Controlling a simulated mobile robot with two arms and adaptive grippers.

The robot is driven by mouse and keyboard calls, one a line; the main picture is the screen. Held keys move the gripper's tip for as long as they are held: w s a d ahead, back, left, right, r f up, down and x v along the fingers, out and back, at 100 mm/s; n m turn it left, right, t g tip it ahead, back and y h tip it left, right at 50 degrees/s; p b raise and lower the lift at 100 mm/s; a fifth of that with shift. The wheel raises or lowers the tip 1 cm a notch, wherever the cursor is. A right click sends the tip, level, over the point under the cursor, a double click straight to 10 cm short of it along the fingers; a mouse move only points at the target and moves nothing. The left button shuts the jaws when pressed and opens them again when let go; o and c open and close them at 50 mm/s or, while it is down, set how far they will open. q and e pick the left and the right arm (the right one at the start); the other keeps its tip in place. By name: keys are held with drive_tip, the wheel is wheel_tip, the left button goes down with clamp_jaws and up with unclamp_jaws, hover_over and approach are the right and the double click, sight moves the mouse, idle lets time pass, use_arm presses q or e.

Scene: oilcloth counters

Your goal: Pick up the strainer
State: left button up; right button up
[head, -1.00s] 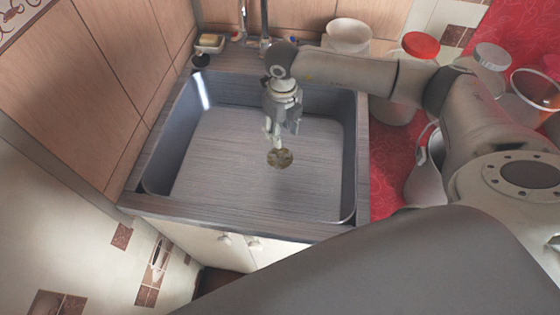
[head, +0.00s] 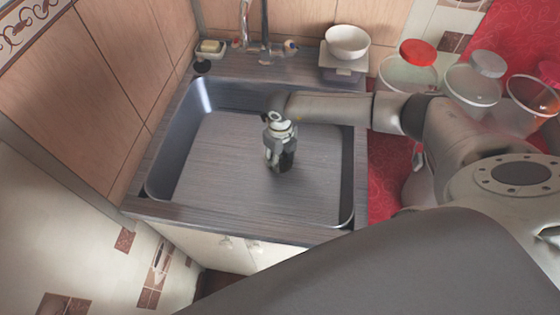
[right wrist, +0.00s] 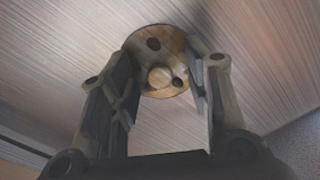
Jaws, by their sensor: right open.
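The strainer (right wrist: 157,52) is a small round brownish disc with dark holes and a raised middle. In the right wrist view it lies on the sink floor, between and just beyond my right fingertips. My right gripper (head: 278,168) is low in the sink basin, pointing down, open, with one finger on each side of the strainer. I cannot tell whether the fingers touch it. In the head view the gripper and arm hide the strainer. My left gripper is not in view.
The sink basin (head: 225,175) is otherwise empty, with walls all round. A faucet (head: 264,45) stands behind it, with a soap dish (head: 209,48) at back left. A white bowl (head: 346,42) sits on a scale at back right. Several lidded jars stand on the red counter at right.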

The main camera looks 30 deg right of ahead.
clamp_jaws()
drive_tip(key=shift+r, duration=0.1)
